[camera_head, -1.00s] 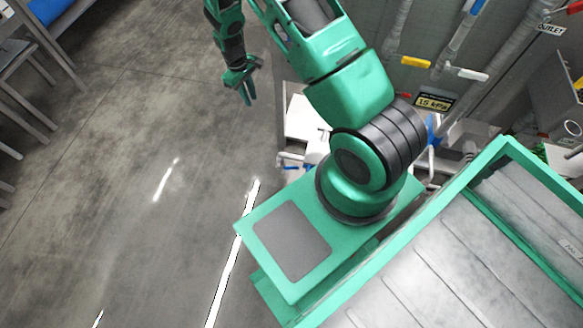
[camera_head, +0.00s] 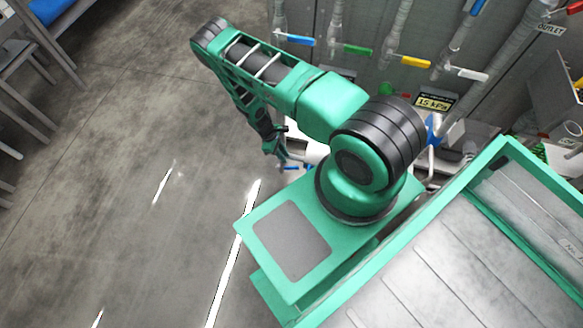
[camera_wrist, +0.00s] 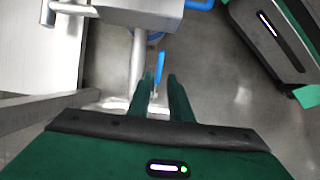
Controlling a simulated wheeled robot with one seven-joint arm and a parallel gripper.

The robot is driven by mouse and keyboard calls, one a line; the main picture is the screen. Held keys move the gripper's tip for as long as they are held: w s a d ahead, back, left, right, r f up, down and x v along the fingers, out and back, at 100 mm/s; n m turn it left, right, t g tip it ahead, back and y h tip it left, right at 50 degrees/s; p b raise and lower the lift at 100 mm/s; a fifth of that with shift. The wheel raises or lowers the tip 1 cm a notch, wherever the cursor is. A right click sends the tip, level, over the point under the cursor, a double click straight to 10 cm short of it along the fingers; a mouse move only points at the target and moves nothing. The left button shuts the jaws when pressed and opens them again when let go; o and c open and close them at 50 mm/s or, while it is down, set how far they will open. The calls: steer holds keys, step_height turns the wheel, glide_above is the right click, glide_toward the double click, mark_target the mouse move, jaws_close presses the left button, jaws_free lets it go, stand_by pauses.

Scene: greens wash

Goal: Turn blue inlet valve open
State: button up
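A blue lever handle (camera_wrist: 159,64) shows in the wrist view, below a grey metal box and beside a vertical grey pipe (camera_wrist: 137,65). My gripper (camera_wrist: 161,80) is open, with a narrow gap between its two green fingers. The handle lines up with this gap, at or just beyond the fingertips; I cannot tell whether they touch. In the head view, my gripper (camera_head: 280,158) is low beside the white sink unit, close to a small blue handle (camera_head: 290,168). No label on this handle is legible. A second blue piece (camera_wrist: 200,4) is at the wrist view's top edge.
Wall pipes carry another blue lever (camera_head: 294,40), a green lever (camera_head: 351,49), a yellow lever (camera_head: 410,62) and a white lever (camera_head: 469,74). A 15 kPa sign (camera_head: 433,102) is below them. Open floor (camera_head: 120,200) lies left.

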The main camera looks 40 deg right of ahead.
mark_target(292, 167)
steer(key=x, duration=1)
steer(key=shift+f, duration=0.15)
jaws_close()
